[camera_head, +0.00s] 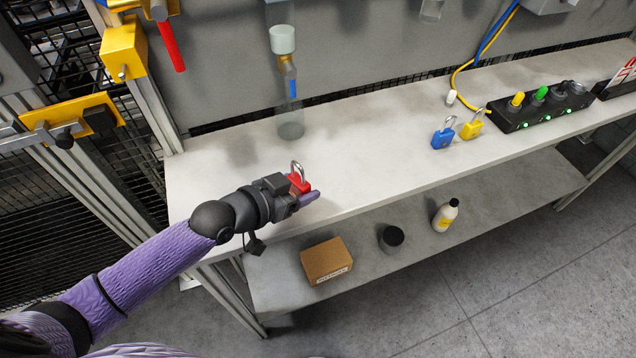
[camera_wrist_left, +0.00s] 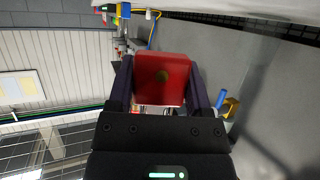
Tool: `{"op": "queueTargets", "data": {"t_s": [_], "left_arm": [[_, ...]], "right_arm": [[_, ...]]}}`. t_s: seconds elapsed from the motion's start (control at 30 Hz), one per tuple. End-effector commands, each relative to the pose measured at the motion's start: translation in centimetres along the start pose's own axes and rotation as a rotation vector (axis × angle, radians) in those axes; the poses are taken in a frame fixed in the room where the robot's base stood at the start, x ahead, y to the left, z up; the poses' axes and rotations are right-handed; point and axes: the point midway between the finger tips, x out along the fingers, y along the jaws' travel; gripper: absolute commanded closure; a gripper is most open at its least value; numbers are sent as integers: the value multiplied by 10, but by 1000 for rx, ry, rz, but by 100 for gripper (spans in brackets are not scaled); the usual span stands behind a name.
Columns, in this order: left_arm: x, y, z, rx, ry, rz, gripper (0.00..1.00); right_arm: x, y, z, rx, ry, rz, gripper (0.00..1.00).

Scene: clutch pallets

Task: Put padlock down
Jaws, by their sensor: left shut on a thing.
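A red padlock (camera_head: 298,183) with a silver shackle pointing up is held by my left gripper (camera_head: 304,194) at the front edge of the pale bench top (camera_head: 360,160). In the left wrist view the red padlock body (camera_wrist_left: 161,79) sits between the two dark fingers of my left gripper (camera_wrist_left: 160,92). I cannot tell whether the padlock's underside touches the bench. A blue padlock (camera_head: 442,138) and a yellow padlock (camera_head: 472,130) stand upright on the bench to the right. My right gripper is not in view.
A black box with buttons (camera_head: 541,107) stands at the bench's right. A clear cylinder (camera_head: 290,126) is at the back. The lower shelf (camera_head: 285,286) holds a cardboard box (camera_head: 326,262), a dark jar (camera_head: 391,238) and a bottle (camera_head: 445,215). The middle of the bench is clear.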

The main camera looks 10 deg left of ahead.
Motion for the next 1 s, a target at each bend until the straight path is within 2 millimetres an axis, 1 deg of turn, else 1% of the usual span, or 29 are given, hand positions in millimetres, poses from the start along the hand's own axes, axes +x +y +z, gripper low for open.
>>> {"op": "queueTargets", "data": {"t_s": [0.03,0.13,0.23,0.3,0.47,0.6,0.63,0.67,0.7,0.8,1.0], "left_arm": [[5,0,11,-2,0,0,99],[10,0,23,-1,0,0,99],[18,0,42,-1,0,0,99],[21,0,50,-1,1,-1,99],[19,0,46,0,3,-1,99],[21,0,49,0,3,-1,99],[21,0,50,-1,2,0,34],[20,0,49,-1,2,0,27],[20,0,49,-1,2,-1,19],[20,0,49,-1,2,-1,0],[20,0,48,-1,2,-1,0]], "right_arm": [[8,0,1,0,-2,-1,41],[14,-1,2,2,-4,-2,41],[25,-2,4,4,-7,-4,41],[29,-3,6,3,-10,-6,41],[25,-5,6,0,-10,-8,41],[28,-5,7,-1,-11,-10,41],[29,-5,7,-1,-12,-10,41],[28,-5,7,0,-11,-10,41],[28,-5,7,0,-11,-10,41],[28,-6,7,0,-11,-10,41],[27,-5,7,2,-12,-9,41]]}}
